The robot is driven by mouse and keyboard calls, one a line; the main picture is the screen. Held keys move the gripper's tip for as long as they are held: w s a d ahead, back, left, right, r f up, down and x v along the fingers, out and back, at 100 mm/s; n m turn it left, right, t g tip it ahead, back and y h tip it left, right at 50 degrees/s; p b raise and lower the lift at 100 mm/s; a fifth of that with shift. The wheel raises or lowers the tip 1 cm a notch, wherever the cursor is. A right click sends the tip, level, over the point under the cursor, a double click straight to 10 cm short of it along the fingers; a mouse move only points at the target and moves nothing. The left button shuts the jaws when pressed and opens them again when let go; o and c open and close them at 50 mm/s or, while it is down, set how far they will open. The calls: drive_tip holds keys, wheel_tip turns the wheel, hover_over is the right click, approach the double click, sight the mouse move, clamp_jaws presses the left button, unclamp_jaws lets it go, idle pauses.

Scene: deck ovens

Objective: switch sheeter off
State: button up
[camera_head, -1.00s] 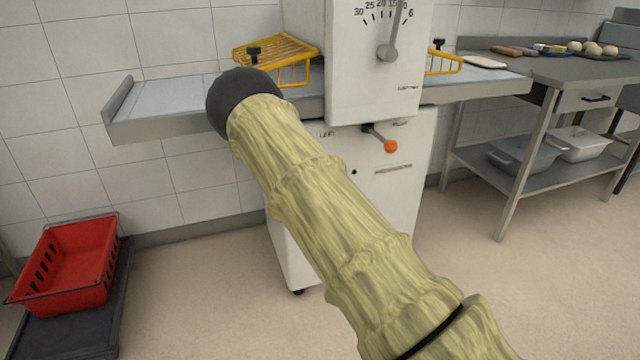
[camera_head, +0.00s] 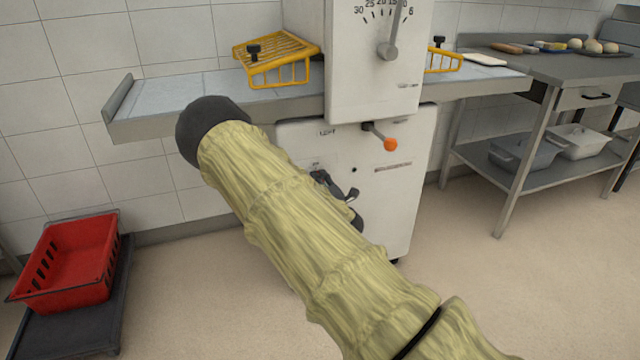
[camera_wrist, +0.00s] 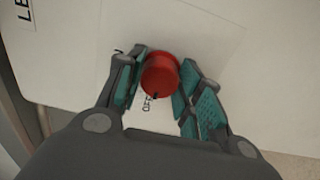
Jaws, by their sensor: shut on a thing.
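The sheeter (camera_head: 400,200) is a white machine with a numbered dial and grey side tables. In the wrist view, a round red knob (camera_wrist: 160,73) stands out from its white panel (camera_wrist: 225,50). My gripper (camera_wrist: 160,78) is shut on the red knob, one teal-padded finger on each side. In the head view my gripper (camera_head: 345,198) is partly visible at the lower front of the sheeter. My arm hides the knob there. A small dark mark or part shows just below the knob; I cannot tell what it is.
A lever with an orange ball (camera_head: 390,145) sticks out above my gripper. The dial pointer (camera_head: 388,48) is higher up. Yellow guards (camera_head: 278,60) stand over the side tables. A red crate (camera_head: 70,265) is at the left, a steel worktable (camera_head: 560,85) at the right.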

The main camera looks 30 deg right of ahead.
drive_tip(key=shift+f, duration=0.1)
drive_tip(key=o, duration=1)
drive_tip(key=shift+o, duration=0.2)
drive_tip(key=v, duration=1.2)
